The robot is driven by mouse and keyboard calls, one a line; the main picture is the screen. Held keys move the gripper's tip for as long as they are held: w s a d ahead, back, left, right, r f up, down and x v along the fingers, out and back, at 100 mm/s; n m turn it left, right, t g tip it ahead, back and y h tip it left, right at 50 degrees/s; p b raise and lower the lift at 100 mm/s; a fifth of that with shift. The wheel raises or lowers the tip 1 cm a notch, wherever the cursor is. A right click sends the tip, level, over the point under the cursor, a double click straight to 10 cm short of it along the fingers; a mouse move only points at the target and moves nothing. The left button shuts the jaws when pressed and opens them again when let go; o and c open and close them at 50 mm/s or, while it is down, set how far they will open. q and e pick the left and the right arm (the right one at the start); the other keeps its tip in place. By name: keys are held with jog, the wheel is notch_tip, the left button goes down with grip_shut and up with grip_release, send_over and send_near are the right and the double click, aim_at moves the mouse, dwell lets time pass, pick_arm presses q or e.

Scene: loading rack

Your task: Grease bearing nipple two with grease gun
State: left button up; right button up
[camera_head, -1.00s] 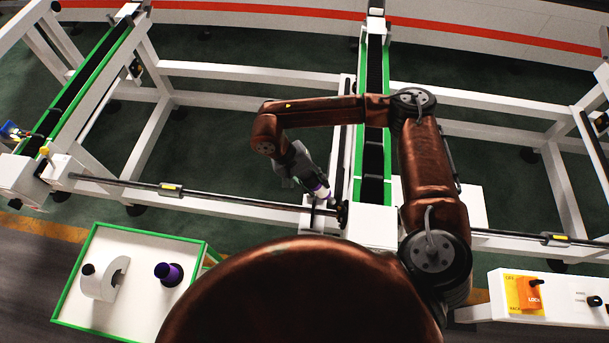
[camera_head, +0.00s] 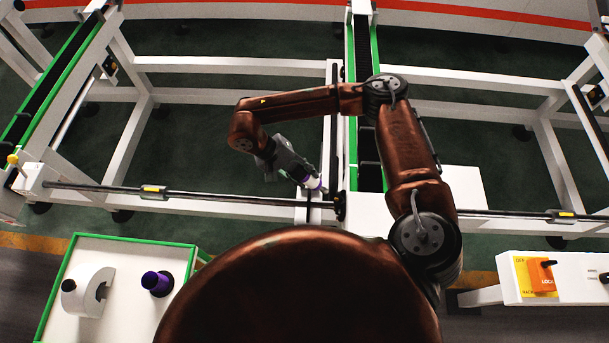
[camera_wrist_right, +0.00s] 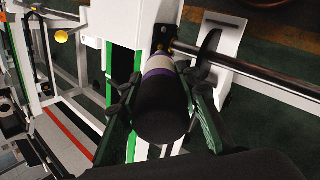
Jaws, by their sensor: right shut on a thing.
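My right gripper (camera_head: 309,180) is shut on the grease gun (camera_head: 316,183), a cylinder with white and purple bands. In the right wrist view the gun (camera_wrist_right: 162,105) shows its black body between the fingers of the gripper (camera_wrist_right: 160,108). Its front end points at a bearing mount on the white frame, beside a dark disc (camera_head: 340,206) on the long shaft. A small brass-coloured fitting (camera_wrist_right: 166,46) shows just past the gun's front end. I cannot tell whether they touch. My left gripper is not in view.
The shaft (camera_head: 240,197) runs across the front of the white rack. A green-edged white cabinet (camera_head: 125,240) at lower left bears a purple-black cylinder (camera_head: 157,283) and a white curved holder (camera_head: 88,292). An orange lock switch (camera_head: 541,275) is at right.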

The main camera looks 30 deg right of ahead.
aim_at(317, 185)
jog(key=shift+f+b, duration=0.1)
jog(key=shift+b, duration=0.35)
jog(key=shift+b+x, duration=2.05)
jog(key=shift+x, duration=0.7)
jog(key=shift+s+d+f+b, duration=0.2)
jog(key=shift+d+f+b, duration=0.15)
jog(key=shift+b, duration=0.15)
jog(key=shift+a, duration=0.1)
jog(key=shift+r+b, duration=0.1)
jog(key=shift+b, duration=0.2)
